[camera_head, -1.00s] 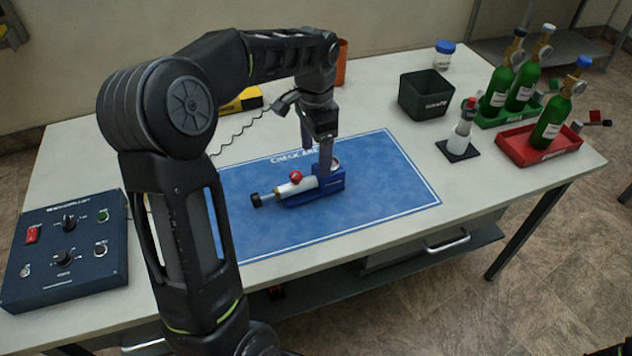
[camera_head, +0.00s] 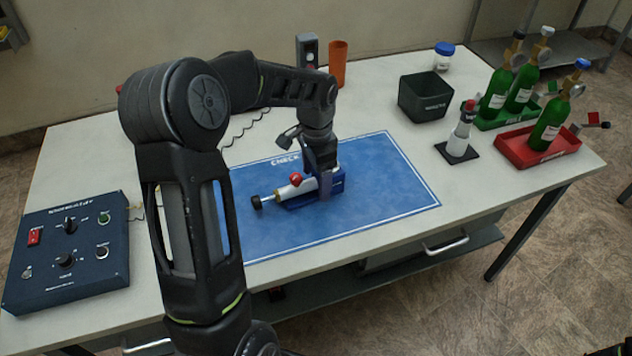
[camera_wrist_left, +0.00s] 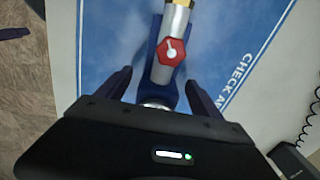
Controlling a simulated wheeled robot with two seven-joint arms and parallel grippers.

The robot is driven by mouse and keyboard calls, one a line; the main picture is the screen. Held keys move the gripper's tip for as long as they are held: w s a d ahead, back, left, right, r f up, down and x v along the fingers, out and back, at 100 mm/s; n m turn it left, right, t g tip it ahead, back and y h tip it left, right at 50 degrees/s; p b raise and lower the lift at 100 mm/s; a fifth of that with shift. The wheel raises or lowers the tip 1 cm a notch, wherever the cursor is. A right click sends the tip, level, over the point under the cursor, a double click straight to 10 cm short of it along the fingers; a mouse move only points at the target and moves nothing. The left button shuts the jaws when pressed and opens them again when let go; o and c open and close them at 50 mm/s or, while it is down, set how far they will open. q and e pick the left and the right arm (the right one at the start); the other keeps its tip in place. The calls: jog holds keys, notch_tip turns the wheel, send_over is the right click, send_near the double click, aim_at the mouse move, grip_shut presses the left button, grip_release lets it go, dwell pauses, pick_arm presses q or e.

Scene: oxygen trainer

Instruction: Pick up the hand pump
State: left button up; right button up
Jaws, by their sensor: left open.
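The hand pump (camera_head: 290,189) is a pale cylinder with a red knob, a brass fitting and a black end. It lies in a blue cradle (camera_head: 300,203) on the blue mat. My left gripper (camera_head: 317,182) points down over its right part, with one finger on the near side and the other on the far side. In the left wrist view, the pump (camera_wrist_left: 165,70) with its red hexagonal knob runs between the open fingers of the gripper (camera_wrist_left: 160,85), with gaps on both sides. The gripper hides part of the pump. My right gripper is not in view.
The blue mat (camera_head: 385,205) has free room around the cradle. A dark control box (camera_head: 68,280) is at left. A black bin (camera_head: 425,100), a white bottle (camera_head: 461,135), and green cylinders with a red tray (camera_head: 515,150) stand at right. An orange cup (camera_head: 338,62) is behind.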

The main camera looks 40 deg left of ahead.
pick_arm(q)
jog(key=shift+f, duration=0.25)
jog(key=shift+c, duration=0.2)
grip_shut()
dwell(0.9)
jog(key=shift+r, duration=0.1)
